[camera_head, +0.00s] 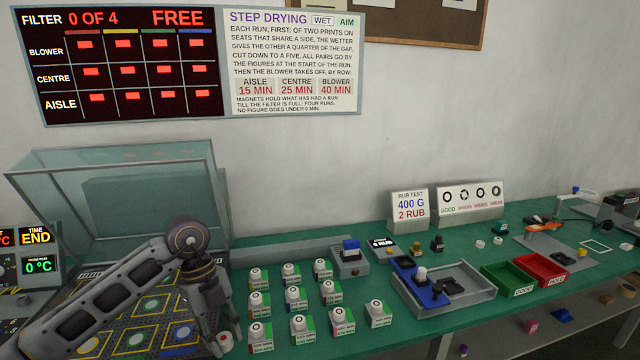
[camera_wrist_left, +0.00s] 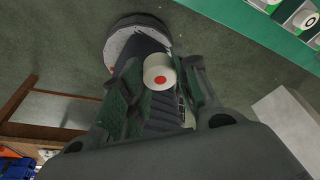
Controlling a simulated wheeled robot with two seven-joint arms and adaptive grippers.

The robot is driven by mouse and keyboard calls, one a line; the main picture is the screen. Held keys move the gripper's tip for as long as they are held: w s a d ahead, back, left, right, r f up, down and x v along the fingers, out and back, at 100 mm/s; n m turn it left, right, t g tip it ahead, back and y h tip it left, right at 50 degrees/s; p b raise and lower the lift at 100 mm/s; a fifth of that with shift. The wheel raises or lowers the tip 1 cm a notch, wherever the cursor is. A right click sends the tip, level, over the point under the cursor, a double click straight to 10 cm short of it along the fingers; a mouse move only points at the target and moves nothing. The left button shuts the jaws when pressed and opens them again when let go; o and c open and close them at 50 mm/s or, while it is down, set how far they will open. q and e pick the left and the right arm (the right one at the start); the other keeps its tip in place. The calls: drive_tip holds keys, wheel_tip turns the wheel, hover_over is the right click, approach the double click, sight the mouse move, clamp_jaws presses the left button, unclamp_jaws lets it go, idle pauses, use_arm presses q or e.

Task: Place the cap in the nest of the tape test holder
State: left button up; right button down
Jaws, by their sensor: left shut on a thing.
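My left gripper (camera_head: 222,338) is shut on a white cap (camera_head: 226,341) with a red dot, low in the head view at the front edge of the table. The cap also shows in the left wrist view (camera_wrist_left: 158,70), between the two fingers (camera_wrist_left: 160,85), its dotted face toward the camera. Which fixture is the tape test holder I cannot tell for sure. A grey block with a blue top (camera_head: 350,257) stands behind the cap rows, and a blue fixture (camera_head: 428,290) stands in a grey tray. My right gripper is not in view.
Several white caps on printed cards (camera_head: 297,327) stand in rows right of my left gripper. A glass-hooded unit (camera_head: 130,190) is behind my left arm. A green bin (camera_head: 508,278) and a red bin (camera_head: 543,268) sit right of the grey tray (camera_head: 480,290).

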use_arm(q)
drive_tip(key=s+d+r+m, duration=0.2)
drive_tip(key=d, duration=1.1)
drive_tip(key=w+d+f+n+t+y, duration=0.1)
drive_tip(key=w+f+n+t, duration=0.35)
drive_tip(key=n, duration=0.85)
drive_tip(key=w+d+f+n+t+y, duration=0.1)
drive_tip(key=w+f+n, duration=0.1)
drive_tip(key=f+n, duration=0.8)
drive_tip(key=w+a+n, duration=0.1)
drive_tip(key=a, duration=0.4)
drive_tip(key=a+n, duration=0.2)
drive_tip(key=a, duration=0.3)
drive_tip(key=w+a+r+n, duration=0.1)
drive_tip(key=a, duration=0.4)
drive_tip(key=shift+w+a+n, duration=0.1)
drive_tip(key=shift+w+n, duration=0.2)
drive_tip(key=shift+a+g, duration=0.25)
drive_tip(key=shift+a, duration=0.4)
idle(1.2)
